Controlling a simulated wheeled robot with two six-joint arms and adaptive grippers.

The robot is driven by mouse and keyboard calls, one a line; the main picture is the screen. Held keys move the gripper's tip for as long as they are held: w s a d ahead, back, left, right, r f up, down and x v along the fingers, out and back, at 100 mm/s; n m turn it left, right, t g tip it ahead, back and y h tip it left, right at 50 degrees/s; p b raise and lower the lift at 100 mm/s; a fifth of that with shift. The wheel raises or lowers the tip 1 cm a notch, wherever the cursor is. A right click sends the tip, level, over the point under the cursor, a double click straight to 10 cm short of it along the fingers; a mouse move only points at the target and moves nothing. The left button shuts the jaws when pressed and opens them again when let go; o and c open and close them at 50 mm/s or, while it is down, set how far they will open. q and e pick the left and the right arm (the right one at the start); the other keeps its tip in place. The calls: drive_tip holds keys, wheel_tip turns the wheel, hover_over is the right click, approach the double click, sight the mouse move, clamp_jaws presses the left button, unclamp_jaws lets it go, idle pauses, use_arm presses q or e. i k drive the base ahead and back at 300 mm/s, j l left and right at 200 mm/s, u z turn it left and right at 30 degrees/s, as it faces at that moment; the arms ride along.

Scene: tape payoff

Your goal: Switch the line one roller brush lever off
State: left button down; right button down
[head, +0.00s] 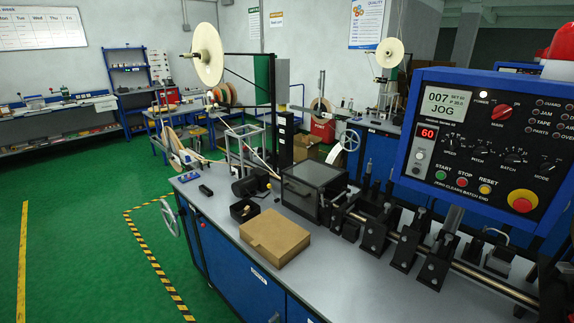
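The line in front has a grey-topped blue bench (240,240) with a dark boxy unit (313,185) and a metal rail (480,285) carrying several black brackets (405,248). I cannot make out which part, if any, is the roller brush lever, or its position. A blue-framed control panel (470,190) at the right shows "007 JOG" and a red "60", with several black knobs, a red knob marked "MAIN", and green, red and yellow buttons. Neither of my grippers is in view.
A cardboard box (275,237) and a small open black box (243,210) lie on the bench. A handwheel (169,218) sticks out at its left end. The panel hides part of the line behind it. Green floor (80,240) is clear at the left.

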sight(269, 185)
drive_tip(key=i+j, duration=1)
drive_tip(key=j, duration=0.25)
drive_tip(key=i+j, duration=0.5)
drive_tip(key=j, duration=0.1)
